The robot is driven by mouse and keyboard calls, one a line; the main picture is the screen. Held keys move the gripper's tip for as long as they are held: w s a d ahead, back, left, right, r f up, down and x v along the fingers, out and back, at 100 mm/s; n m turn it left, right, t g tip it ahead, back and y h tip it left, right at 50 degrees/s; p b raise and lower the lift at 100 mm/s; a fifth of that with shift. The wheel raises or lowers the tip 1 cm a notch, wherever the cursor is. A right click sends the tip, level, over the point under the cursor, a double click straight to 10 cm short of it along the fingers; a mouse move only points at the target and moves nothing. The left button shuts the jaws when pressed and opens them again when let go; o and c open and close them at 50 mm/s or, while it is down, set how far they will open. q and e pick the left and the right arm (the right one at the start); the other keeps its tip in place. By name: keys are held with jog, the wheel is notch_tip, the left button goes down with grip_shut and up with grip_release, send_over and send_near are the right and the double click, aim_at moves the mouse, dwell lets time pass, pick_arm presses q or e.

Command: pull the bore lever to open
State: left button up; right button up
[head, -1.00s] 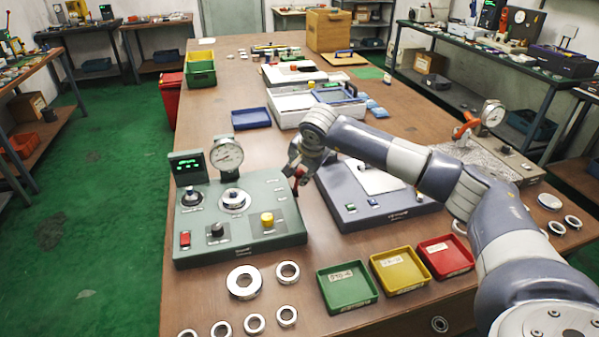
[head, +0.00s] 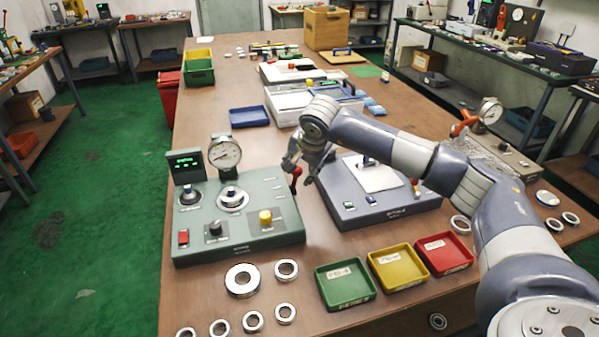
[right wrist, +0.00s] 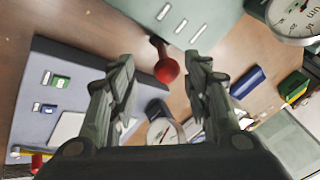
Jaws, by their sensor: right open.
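The bore lever (head: 297,172) has a red knob and stands at the right side of the grey-green gauge machine (head: 240,245). My right gripper (head: 298,177) is open, with its fingers spread at either side of the red knob in the head view. In the right wrist view the red knob (right wrist: 167,71) on its dark stem shows between the two open fingertips (right wrist: 160,62), with no finger visibly closed on it. Its exact depth between the fingers is hard to tell. My left gripper is not in view.
A blue-grey machine (head: 405,207) with a white plate stands close right of the lever. Green (head: 345,300), yellow (head: 397,285) and red (head: 444,270) trays lie in front. Several metal rings (head: 242,280) lie front left. A dial gauge (head: 224,155) rises from the gauge machine.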

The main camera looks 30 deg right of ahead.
jog(key=v, duration=0.9)
jog(key=shift+s, duration=0.2)
jog(key=shift+r, duration=0.1)
